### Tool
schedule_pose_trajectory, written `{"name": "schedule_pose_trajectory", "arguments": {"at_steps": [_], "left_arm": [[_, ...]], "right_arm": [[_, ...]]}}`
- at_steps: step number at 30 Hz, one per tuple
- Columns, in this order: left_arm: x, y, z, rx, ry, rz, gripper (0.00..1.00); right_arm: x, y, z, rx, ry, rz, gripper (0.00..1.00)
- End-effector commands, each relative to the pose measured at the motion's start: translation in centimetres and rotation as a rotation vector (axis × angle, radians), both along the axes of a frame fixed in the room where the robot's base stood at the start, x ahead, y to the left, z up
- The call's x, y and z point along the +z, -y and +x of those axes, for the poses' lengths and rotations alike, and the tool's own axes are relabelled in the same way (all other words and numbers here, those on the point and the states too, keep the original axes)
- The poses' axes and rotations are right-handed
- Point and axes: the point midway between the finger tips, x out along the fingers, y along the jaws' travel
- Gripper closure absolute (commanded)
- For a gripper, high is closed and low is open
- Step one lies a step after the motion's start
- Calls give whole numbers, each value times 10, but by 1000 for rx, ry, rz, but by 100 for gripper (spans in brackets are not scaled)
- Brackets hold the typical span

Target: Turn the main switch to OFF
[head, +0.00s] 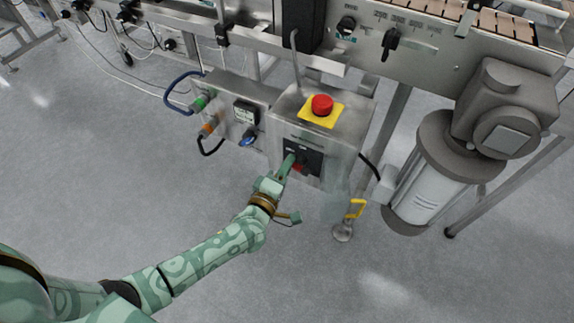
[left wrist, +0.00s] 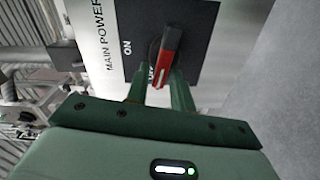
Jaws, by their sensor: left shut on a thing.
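The main switch has a black plate (head: 313,158) on the front of the steel control box. In the left wrist view the plate (left wrist: 205,30) bears an "ON" mark, with "MAIN POWER" printed beside it. Its red handle (left wrist: 168,52) lies between the green fingers of my left gripper (left wrist: 158,88). In the head view my left gripper (head: 287,164) reaches the switch from the lower left and is shut on the handle, hiding part of it. A second mark beside the handle is partly covered and I cannot read it fully. My right gripper is in neither view.
A red emergency button (head: 322,105) on a yellow plate sits on top of the box. A side panel with cables and connectors (head: 200,102) is at the left. A grey motor (head: 430,170) stands at the right. The floor in front is clear.

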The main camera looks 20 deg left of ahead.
Motion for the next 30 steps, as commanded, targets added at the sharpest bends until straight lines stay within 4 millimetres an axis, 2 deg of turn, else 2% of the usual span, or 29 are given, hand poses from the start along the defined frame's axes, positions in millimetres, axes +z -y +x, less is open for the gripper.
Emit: {"name": "schedule_pose_trajectory", "arguments": {"at_steps": [1, 12, 28, 29, 30], "left_arm": [[-9, 6, -5, -15, -21, -23, 99], [-10, 6, -5, -13, -22, -166, 100], [-9, 7, -4, -13, -20, -188, 100], [-9, 7, -4, -13, -20, -188, 70], [-9, 7, -4, -13, -20, -188, 59]], "right_arm": [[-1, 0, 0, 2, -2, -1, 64], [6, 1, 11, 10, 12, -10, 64], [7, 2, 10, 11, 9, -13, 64], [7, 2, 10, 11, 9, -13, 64], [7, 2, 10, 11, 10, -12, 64]]}}
